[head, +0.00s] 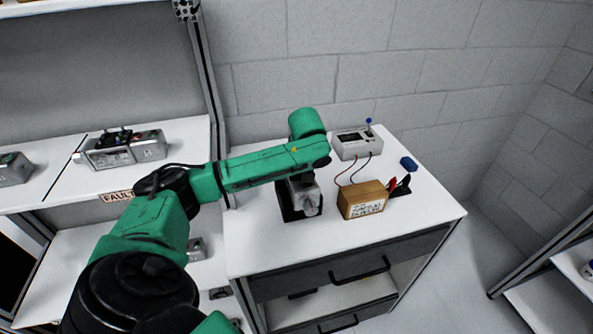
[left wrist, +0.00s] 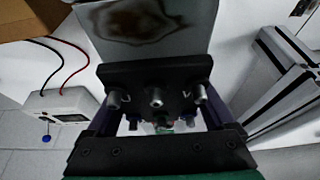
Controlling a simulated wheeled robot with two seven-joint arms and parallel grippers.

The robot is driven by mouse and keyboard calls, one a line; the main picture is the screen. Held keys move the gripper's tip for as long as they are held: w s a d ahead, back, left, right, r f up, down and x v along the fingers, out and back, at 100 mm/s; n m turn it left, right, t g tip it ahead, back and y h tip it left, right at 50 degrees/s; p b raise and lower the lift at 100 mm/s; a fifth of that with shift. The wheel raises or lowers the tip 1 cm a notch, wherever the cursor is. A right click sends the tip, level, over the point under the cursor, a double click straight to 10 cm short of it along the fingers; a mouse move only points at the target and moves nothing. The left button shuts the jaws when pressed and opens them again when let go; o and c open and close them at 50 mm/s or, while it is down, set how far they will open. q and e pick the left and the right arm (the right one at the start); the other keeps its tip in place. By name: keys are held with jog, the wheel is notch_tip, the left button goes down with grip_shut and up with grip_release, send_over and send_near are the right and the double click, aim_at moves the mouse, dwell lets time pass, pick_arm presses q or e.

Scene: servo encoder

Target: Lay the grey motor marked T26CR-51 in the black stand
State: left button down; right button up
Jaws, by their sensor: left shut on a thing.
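My left gripper (head: 297,182) points down over the white cabinet top and is shut on a grey motor (head: 306,202). In the left wrist view the motor (left wrist: 150,25) shows a grey body with a dark brown stain and a black end face with several metal connectors. No marking is readable on it. The black stand (head: 287,214) is on the cabinet top, directly under the motor and partly hidden by it. I cannot tell whether the motor touches the stand. My right gripper is not in view.
A brown box with a label (head: 362,200) stands close right of the stand. Other grey motors (head: 125,149) lie on the left shelf. The cabinet's front top (head: 260,250) is clear.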

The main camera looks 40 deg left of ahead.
pick_arm(q)
jog(key=shift+f, duration=0.6)
dwell(0.3)
jog(key=shift+s+d+f, duration=0.15)
jog(key=shift+f, duration=0.35)
